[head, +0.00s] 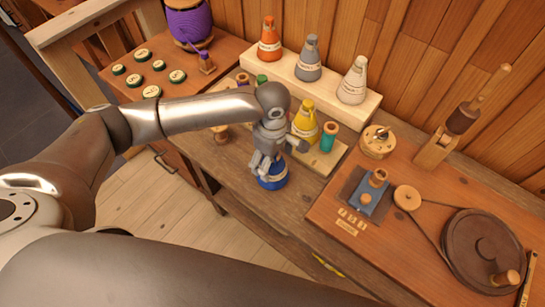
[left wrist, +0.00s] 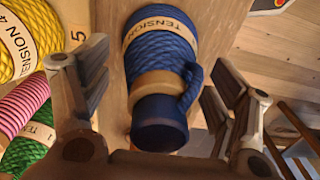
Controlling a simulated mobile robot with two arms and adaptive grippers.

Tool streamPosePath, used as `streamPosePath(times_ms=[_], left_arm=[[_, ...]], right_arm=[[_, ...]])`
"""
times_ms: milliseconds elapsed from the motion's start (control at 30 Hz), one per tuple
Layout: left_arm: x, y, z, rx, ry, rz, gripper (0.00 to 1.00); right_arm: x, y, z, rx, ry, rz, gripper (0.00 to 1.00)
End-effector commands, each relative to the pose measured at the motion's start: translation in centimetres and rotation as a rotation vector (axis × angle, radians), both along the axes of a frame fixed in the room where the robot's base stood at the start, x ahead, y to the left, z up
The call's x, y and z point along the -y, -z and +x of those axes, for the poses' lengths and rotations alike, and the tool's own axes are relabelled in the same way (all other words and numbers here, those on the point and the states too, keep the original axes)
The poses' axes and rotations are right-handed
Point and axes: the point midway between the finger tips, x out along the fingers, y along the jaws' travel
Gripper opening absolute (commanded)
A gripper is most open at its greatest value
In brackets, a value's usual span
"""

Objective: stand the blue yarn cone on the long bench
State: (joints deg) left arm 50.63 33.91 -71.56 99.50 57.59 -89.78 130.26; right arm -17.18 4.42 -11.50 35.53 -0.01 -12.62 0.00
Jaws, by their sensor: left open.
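The blue yarn cone (head: 272,181) stands near the front edge of the long bench (head: 222,170), partly hidden by my left gripper (head: 268,168) above it. In the left wrist view the blue cone (left wrist: 163,60) has a "TENSION" label, a tan band and a dark blue tip with a small loop at its side. The open fingers of my left gripper (left wrist: 160,110) are on either side of the cone, with gaps showing at both sides. My right gripper is not in view.
A yellow cone (head: 305,120) and a teal spool (head: 328,137) stand on a pale board close behind. Orange (head: 269,42), grey (head: 309,60) and white (head: 353,82) cones stand on a raised block. A wooden winder board (head: 400,235) lies to the right.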

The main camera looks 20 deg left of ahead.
Motion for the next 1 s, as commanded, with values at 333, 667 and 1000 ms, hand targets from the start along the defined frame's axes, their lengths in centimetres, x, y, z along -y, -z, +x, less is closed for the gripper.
streamPosePath(times_ms=[333,667,1000], left_arm=[[0.0,-1.6,0.1,0.002,0.001,-0.003,0.81],[0.1,-8.6,0.1,0.004,0.001,-0.003,0.81],[0.0,-12.2,0.0,0.000,-0.001,0.000,0.81]], right_arm=[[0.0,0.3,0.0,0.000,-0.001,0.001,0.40],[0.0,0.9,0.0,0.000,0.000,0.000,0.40],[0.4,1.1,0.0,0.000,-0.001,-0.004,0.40]])
